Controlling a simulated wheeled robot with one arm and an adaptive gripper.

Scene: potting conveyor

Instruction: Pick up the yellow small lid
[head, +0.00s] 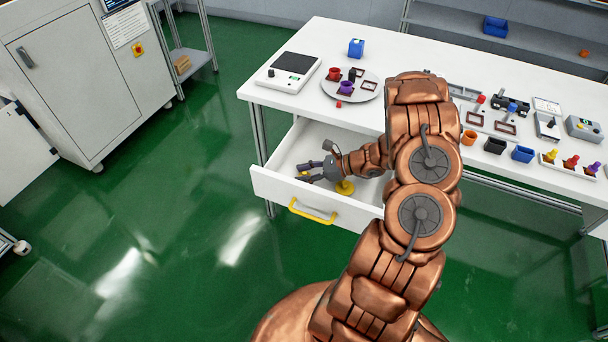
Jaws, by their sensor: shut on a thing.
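My gripper (308,173) reaches down into the open white drawer (278,187), its fingers toward the left. It is shut on a small yellow piece (303,177), which looks like the yellow small lid; the fingers hide much of it. Another yellow piece (345,187) with a rounded shape sits in the drawer just below and right of my gripper, partly hidden by it. I cannot tell whether the held piece is clear of the drawer floor.
The drawer front with its yellow handle (312,212) and side walls surround my gripper. The white table (310,103) stands above and behind, with a scale (289,72), a round tray (366,90) and several small coloured parts. My arm hides the drawer's right part.

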